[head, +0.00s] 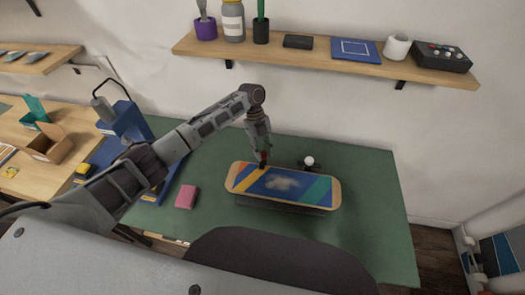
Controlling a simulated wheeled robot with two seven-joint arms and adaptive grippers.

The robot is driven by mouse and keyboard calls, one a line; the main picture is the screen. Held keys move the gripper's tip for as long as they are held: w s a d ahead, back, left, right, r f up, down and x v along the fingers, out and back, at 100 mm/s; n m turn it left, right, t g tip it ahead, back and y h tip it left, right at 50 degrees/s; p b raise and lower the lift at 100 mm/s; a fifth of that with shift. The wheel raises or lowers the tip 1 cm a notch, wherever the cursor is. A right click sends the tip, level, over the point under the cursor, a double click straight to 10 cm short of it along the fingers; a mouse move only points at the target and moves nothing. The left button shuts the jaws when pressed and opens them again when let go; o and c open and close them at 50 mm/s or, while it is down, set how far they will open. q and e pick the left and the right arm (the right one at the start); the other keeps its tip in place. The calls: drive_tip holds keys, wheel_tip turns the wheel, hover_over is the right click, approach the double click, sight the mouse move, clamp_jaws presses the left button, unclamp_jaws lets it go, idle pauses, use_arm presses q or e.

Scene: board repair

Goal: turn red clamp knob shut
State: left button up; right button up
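A skateboard deck (320,190) with blue, yellow and teal stripes lies on a dark support on the green mat (375,215). My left gripper (263,160) points down at the deck's far edge, left of its middle. A small red part, likely the red clamp knob (263,154), shows right at its fingertips. The fingers mostly cover it, and I cannot tell whether they grip it or only touch it. How far the knob is turned cannot be seen. My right gripper is not in view.
A black fixture with a white ball (309,160) stands behind the deck, right of my gripper. A pink block (186,196) lies left of the deck. A blue tool stand (125,122) is farther left. A wall shelf (290,57) with pots hangs above. The mat's right side is clear.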

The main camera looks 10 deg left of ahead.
use_arm(q)
drive_tip(key=o, duration=0.4)
drive_tip(key=v, duration=0.7)
drive_tip(key=shift+r, duration=0.2)
idle(0.8)
